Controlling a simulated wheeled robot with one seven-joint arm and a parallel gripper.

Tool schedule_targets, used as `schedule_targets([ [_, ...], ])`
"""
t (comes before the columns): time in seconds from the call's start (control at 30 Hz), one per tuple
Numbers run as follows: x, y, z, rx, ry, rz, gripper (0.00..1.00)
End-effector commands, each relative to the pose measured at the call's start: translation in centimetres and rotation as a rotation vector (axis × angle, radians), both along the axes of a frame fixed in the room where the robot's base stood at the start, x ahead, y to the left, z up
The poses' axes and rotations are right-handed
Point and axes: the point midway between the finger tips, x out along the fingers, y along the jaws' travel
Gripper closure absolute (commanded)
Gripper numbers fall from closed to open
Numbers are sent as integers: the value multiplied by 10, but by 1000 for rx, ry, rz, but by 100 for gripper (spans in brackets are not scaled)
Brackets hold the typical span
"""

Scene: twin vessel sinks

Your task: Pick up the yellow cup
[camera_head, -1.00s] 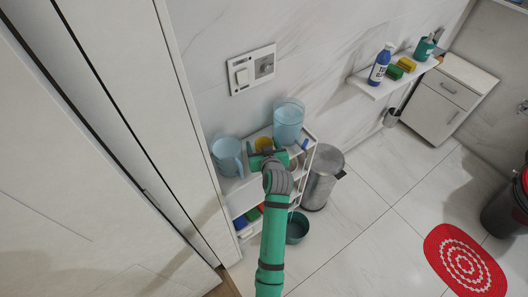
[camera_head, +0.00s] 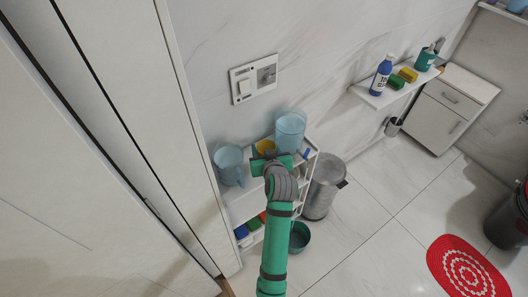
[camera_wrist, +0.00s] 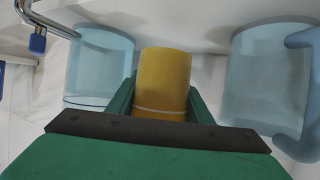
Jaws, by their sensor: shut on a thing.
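The yellow cup (camera_wrist: 163,82) sits between the two green fingers of my gripper (camera_wrist: 161,100) in the wrist view. The fingers touch its sides and are shut on it. In the head view only a small part of the yellow cup (camera_head: 265,146) shows behind my gripper (camera_head: 266,158), at the top of the white shelf rack (camera_head: 238,211). I cannot tell whether the cup's base rests on the shelf or is raised.
A light blue pitcher (camera_head: 229,163) stands left of the cup and a clear blue container (camera_head: 290,131) stands right of it, both close. A grey bin (camera_head: 322,188) and a green bowl (camera_head: 299,237) are on the floor. The tiled floor (camera_head: 370,225) to the right is open.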

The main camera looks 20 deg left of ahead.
Motion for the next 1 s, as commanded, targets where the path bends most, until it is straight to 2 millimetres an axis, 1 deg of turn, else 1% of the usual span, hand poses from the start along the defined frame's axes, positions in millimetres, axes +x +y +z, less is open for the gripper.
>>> schedule_targets([
  [0.03, -9, -4, 12, 1, -5, -1, 76],
  [0.2, -39, -16, 51, 1, -5, 0, 76],
  [0.3, -62, -28, 58, 0, -1, -3, 76],
  [0.4, -81, -35, 67, 1, -1, -2, 76],
  [0.5, -96, -41, 74, 0, -1, -1, 76],
  [0.6, -107, -45, 79, 0, 0, -1, 76],
  [0.7, -113, -49, 82, 1, -1, -2, 76],
  [0.77, -112, -52, 80, 2, 1, -8, 76],
  [0.87, -103, -62, 68, 6, 3, -29, 76],
  [0.97, -84, -79, 47, 12, 6, -67, 76],
  [1.0, -76, -88, 36, 15, 6, -88, 76],
])
